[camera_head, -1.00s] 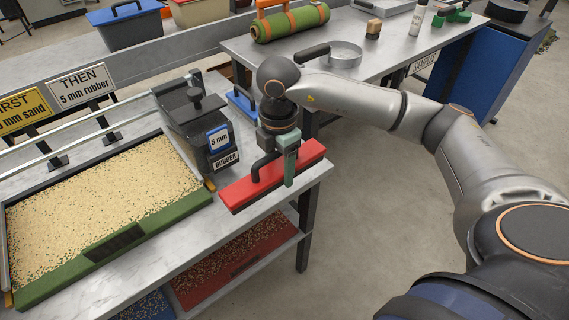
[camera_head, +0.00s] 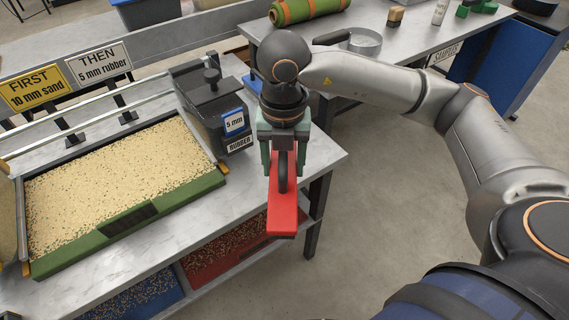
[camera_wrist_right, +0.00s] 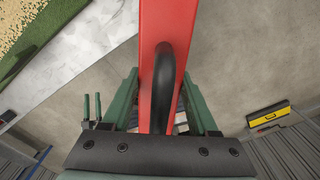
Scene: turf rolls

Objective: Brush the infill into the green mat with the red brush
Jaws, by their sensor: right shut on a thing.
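The red brush (camera_head: 283,211) hangs from my right gripper (camera_head: 283,170), which is shut on its black handle. In the right wrist view the red brush (camera_wrist_right: 168,30) fills the middle, with its curved black handle between the green fingers of my right gripper (camera_wrist_right: 163,105). The brush is in the air at the right end of the bench. The green mat (camera_head: 130,221) lies on the bench to the left, in a frame. Tan infill with dark specks (camera_head: 110,180) covers most of it. My left gripper is not in view.
A dark hopper labelled 5 mm rubber (camera_head: 215,112) stands between the mat and the brush. Yellow and white signs (camera_head: 37,88) stand behind the mat. A rolled green mat (camera_head: 305,10) lies on the back table. Blue and red bins (camera_head: 222,250) sit below the bench.

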